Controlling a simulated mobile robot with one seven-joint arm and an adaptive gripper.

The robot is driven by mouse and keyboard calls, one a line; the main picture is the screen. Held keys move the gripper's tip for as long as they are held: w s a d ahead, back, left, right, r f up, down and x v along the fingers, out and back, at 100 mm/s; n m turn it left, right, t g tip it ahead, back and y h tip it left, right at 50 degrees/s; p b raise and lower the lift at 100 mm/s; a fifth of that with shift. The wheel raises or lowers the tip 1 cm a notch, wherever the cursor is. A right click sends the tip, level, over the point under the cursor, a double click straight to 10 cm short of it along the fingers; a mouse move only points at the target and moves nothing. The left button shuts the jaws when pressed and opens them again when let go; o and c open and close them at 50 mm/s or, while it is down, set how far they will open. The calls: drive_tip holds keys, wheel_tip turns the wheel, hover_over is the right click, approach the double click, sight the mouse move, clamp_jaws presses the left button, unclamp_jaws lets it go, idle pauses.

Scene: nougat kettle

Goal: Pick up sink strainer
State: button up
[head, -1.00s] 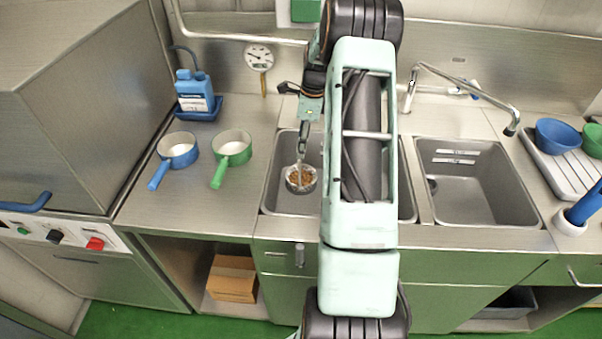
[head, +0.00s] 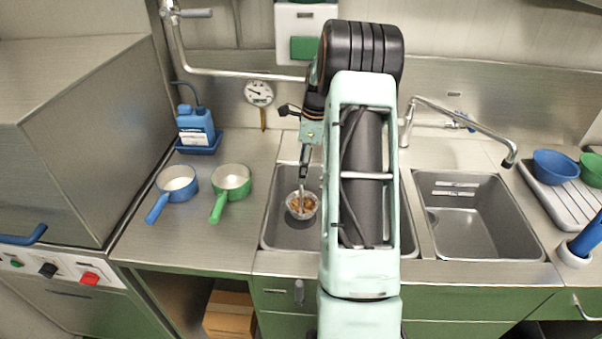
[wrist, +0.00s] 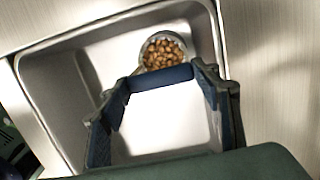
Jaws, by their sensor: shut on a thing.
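The sink strainer (head: 302,205) is a small round pale basket with brown bits in it. It hangs upright inside the left basin, apart from the basin floor, with the dark drain showing just below it. My gripper (head: 304,175) is directly above and shut on its upright stem. In the wrist view the strainer (wrist: 163,50) shows beyond the fingers, filled with brown nut-like pieces. My gripper's dark blue fingers (wrist: 162,80) stand apart with a blue bar between them. The exact contact is hard to see.
The left basin (head: 273,225) walls surround the strainer, close on its left. A blue pan (head: 177,183) and a green pan (head: 232,180) stand on the counter to the left. The right basin (head: 480,220) is empty, with a faucet (head: 465,120) behind.

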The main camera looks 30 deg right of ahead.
drive_tip(key=s+d+r+p, duration=0.2)
drive_tip(key=s+r, duration=1)
drive_tip(key=r, duration=0.2)
drive_tip(key=shift+s+d, duration=0.4)
